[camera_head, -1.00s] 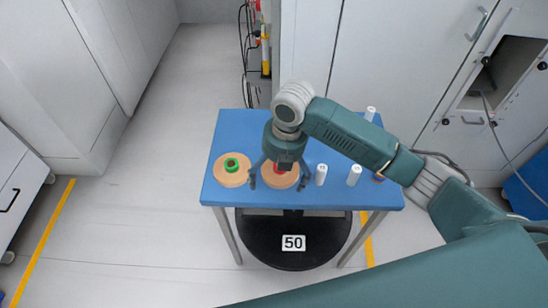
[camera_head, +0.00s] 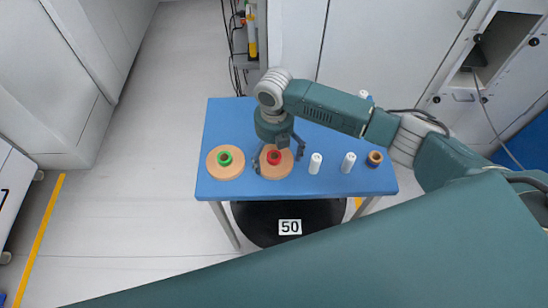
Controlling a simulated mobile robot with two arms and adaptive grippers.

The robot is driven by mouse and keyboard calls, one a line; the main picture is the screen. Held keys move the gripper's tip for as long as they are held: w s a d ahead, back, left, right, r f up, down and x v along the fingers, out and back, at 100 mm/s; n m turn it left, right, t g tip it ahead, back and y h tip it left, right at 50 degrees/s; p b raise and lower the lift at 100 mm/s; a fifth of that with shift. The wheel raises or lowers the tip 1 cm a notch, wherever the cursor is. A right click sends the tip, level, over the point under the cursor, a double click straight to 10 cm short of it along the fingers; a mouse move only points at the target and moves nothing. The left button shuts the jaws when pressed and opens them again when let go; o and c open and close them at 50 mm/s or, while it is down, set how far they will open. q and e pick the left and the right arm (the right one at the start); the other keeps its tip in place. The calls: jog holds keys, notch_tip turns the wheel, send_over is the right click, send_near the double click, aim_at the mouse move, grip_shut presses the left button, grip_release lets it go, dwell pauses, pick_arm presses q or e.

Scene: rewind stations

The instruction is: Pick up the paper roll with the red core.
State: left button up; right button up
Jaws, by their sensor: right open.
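The paper roll with the red core is a flat tan disc (camera_head: 283,172) with a red core (camera_head: 274,157) at its middle. It lies on the blue table (camera_head: 230,120), near the front edge. My right gripper (camera_head: 278,160) is open above this roll, pointing down, with one finger at the left edge of the disc and the other at its right. The fingers and palm cover part of the disc's far side. Whether the fingertips touch the disc or table, I cannot tell. My left gripper is not in view.
A similar tan roll with a green core (camera_head: 225,158) lies just left. White upright cylinders (camera_head: 315,163) (camera_head: 348,162) and a brown ring-shaped piece (camera_head: 374,159) stand to the right. Cabinets stand behind the table.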

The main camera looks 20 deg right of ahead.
jog(key=shift+s+f, duration=0.1)
jog(key=shift+f, duration=0.8)
jog(key=shift+c, duration=0.5)
jog(key=c, duration=0.9)
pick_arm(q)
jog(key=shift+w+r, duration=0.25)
pick_arm(e)
jog(key=shift+r, duration=0.1)
